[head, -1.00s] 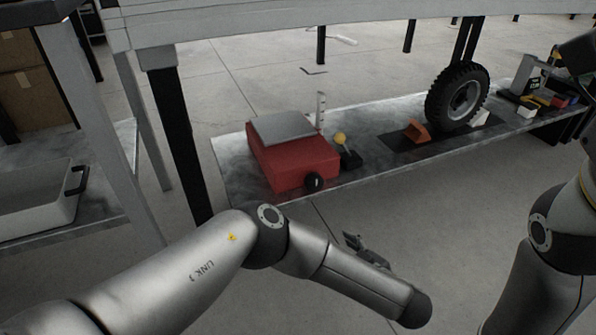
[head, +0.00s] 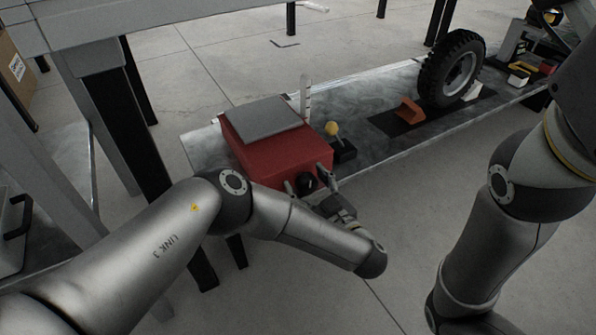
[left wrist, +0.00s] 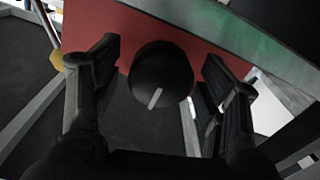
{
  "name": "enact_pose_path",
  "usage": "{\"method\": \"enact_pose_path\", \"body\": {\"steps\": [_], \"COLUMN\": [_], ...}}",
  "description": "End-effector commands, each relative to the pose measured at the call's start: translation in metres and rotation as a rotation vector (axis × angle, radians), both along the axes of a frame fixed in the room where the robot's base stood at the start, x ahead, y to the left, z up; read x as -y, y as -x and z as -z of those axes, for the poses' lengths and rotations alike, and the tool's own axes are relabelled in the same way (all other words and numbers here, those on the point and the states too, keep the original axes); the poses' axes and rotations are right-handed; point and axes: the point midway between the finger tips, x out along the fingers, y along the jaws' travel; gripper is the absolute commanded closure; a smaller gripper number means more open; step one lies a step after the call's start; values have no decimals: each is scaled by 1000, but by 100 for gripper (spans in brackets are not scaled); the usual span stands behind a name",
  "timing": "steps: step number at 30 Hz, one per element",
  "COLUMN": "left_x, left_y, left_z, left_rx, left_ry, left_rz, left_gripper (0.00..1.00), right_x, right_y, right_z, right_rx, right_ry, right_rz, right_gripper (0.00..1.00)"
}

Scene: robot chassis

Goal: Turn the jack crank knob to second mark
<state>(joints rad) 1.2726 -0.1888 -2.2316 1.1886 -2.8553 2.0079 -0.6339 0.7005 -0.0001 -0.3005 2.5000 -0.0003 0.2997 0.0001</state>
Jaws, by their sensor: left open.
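The black crank knob (head: 307,182) is on the front face of the red jack box (head: 277,153), which has a grey plate (head: 262,118) on top. In the left wrist view the knob (left wrist: 161,77) shows a white pointer line, slanting slightly. My left gripper (head: 308,178) is open, with one finger on each side of the knob. In the left wrist view the fingers (left wrist: 158,84) stand apart from the knob, with gaps on both sides. An upright marked scale (head: 305,100) stands behind the box. My right arm shows at the right; its gripper is not visible.
A yellow-knobbed lever (head: 332,129) stands on the bench (head: 377,108) right of the box. Farther right are an orange wedge (head: 409,110) and a tyre (head: 451,69). A dark table leg (head: 127,131) stands left of the box. Open floor lies in front.

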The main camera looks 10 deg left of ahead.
Motion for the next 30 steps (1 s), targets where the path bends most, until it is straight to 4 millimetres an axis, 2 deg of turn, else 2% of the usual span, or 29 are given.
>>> {"method": "enact_pose_path", "body": {"steps": [11, 21, 30], "left_x": [0, 0, 1], "left_y": [1, 1, 1], "left_z": [0, 0, -1], "left_rx": [-1, 0, -16], "left_ry": [0, 0, -24], "left_rz": [1, 1, 1], "left_gripper": [34, 78, 79], "right_x": [0, 0, 0], "right_y": [0, 1, 1], "right_z": [0, 0, -3], "right_rx": [1, 2, 1], "right_ry": [0, 0, 0], "right_rz": [0, 0, 0], "right_gripper": [100, 100, 100]}}
